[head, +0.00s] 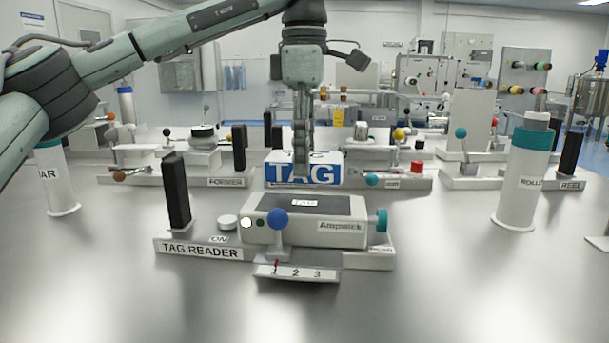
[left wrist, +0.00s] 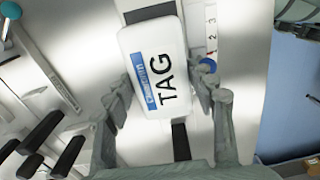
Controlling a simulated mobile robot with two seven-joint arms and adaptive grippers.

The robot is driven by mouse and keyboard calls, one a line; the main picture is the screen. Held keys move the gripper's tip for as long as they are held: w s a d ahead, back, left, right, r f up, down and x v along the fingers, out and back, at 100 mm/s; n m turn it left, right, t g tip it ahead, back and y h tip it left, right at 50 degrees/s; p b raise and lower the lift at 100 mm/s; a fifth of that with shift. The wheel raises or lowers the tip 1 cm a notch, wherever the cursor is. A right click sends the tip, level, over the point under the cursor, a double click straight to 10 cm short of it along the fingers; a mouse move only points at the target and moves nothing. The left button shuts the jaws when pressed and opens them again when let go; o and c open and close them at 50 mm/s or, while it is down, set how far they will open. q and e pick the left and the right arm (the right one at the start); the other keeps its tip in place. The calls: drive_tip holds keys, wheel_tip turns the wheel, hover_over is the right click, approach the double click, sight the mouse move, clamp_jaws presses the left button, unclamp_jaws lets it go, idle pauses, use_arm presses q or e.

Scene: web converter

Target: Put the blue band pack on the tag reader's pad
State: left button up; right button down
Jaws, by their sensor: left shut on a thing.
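The blue band pack (head: 330,171) is a white block with a blue band and the word TAG. My left gripper (head: 302,170) points down and is shut on it. In the left wrist view the pack (left wrist: 150,55) sits between the two fingers (left wrist: 163,92). The tag reader (head: 345,236) stands in front of the pack, with a dark flat pad (head: 335,207) on top. In the head view the pack shows just behind and above the pad's far edge. Its exact height is hard to tell. My right gripper is not in view.
A black post (head: 176,193) stands at the reader's left, and a blue-knobbed lever (head: 278,219) at its front. A teal knob (head: 382,221) is at its right. Former and other stations line the back. A white roller cylinder (head: 517,180) stands right. The front table is clear.

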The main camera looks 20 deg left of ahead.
use_arm(q)
drive_tip(key=shift+f, duration=2)
drive_tip(key=shift+f, duration=0.1)
drive_tip(key=o, duration=1.3)
wheel_tip(320, 180, up, 12)
drive_tip(key=shift+r, duration=0.1)
